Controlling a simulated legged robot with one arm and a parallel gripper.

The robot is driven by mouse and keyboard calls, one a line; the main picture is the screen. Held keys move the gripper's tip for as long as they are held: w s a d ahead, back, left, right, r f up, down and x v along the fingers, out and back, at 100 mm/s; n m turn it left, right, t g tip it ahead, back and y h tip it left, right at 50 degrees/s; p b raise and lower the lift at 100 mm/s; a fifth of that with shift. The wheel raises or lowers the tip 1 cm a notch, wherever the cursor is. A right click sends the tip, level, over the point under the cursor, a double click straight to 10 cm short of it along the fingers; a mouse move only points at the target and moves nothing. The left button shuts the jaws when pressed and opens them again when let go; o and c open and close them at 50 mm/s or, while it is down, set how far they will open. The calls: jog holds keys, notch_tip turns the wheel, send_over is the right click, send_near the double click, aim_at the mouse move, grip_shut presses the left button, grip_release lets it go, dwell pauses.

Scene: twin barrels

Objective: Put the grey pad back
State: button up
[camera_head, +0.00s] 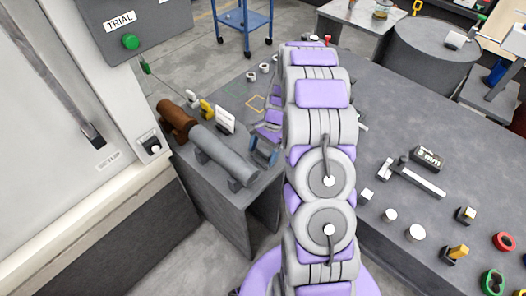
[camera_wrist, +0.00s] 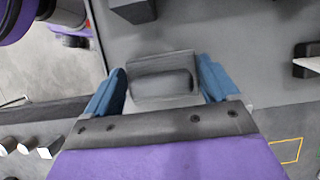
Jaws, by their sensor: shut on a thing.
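The grey pad (camera_wrist: 163,82) is between the blue fingers of my gripper (camera_wrist: 165,88) in the wrist view, and the fingers are shut on it. It is a grey block with a rounded, recessed face. Whether its underside touches the grey surface beyond it, I cannot tell. In the head view my gripper (camera_head: 265,150) is low over the grey bench, partly hidden by my arm, and I cannot make out the pad there. A yellow outlined square (camera_head: 255,103) is marked on the bench behind the gripper. The outline also shows in the wrist view (camera_wrist: 287,151), at the lower right.
A brown cylinder (camera_head: 176,118) and a grey cylinder (camera_head: 225,158) lie in line left of my gripper, beside a white card (camera_head: 225,120). A dark block (camera_wrist: 133,10) is at the wrist view's top. Small parts and a black box (camera_head: 428,158) are on the right bench.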

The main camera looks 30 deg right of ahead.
jog(key=o, duration=0.9)
jog(key=shift+o, duration=0.2)
jog(key=p+v, duration=0.3)
jog(key=v, duration=0.8)
jog(key=s+a+r+n+h, duration=0.1)
jog(key=s+a+r+n, duration=0.2)
jog(key=s+a+r, duration=0.35)
jog(key=s+a+r+n+h, duration=0.1)
jog(key=s+a+r+n, duration=0.3)
jog(key=s+a+r, duration=0.35)
jog(key=s+a+r+n+h, duration=0.1)
jog(key=s+a+n, duration=0.1)
jog(key=s, duration=0.7)
jog(key=s+a+r+n+h, duration=0.1)
jog(key=s+n, duration=0.4)
jog(key=s, duration=0.5)
jog(key=shift+s+a, duration=0.35)
jog(key=shift+a, duration=0.15)
jog(key=shift+r, duration=0.1)
